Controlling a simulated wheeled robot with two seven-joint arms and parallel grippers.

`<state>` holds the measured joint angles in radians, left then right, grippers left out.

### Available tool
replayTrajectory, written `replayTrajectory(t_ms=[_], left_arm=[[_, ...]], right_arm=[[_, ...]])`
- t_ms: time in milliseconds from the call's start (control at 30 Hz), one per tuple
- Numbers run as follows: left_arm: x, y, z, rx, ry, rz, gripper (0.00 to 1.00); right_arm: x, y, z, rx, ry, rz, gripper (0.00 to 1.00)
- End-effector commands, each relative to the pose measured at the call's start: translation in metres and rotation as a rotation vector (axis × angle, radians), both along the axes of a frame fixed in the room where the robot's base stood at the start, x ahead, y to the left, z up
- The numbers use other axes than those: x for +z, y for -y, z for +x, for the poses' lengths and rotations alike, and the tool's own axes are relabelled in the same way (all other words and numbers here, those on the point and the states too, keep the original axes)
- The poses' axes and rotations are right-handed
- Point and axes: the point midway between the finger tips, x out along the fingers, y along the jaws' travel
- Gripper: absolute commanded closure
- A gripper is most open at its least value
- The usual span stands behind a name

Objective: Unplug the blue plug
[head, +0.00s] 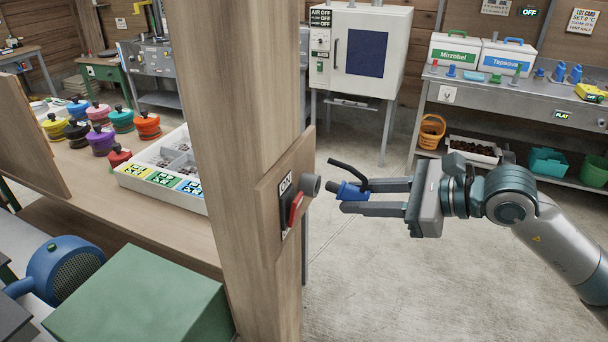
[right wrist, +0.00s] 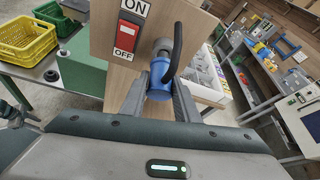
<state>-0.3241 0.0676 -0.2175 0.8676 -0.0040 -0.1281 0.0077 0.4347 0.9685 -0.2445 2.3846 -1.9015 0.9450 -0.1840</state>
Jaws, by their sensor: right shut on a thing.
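The blue plug (head: 354,192) with its black cable (head: 349,172) is between the fingers of my right gripper (head: 342,197), which is shut on it. The plug's narrow front points at the grey round socket (head: 312,185) on the wooden post. In the head view the front seems just outside the socket's mouth, with a small gap. The right wrist view shows the plug (right wrist: 160,88) between both fingers, close before the socket (right wrist: 162,46); their contact is partly hidden there.
A red switch (head: 296,208) with an ON label sits beside the socket on the post (head: 240,120). A bench with colourful pots and a white divided tray (head: 160,205) stands left. A white cabinet (head: 362,55) stands behind. The floor (head: 390,270) below my right arm is clear.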

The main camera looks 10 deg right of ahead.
Motion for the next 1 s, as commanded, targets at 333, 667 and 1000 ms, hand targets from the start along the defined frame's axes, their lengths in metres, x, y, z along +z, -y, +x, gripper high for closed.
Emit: replayTrajectory(t_ms=[333, 667, 1000], left_arm=[[-0.005, -0.005, -0.011, 0.000, -0.025, 0.009, 0.69], [-0.008, -0.007, -0.018, 0.001, -0.042, 0.013, 0.69], [-0.010, -0.009, -0.021, 0.002, -0.051, 0.016, 0.69]], right_arm=[[-0.096, -0.007, -0.015, 0.069, -0.007, 0.013, 1.00], [-0.175, -0.002, -0.044, 0.083, -0.006, 0.011, 1.00], [-0.190, 0.000, -0.052, 0.084, -0.002, 0.005, 1.00]])
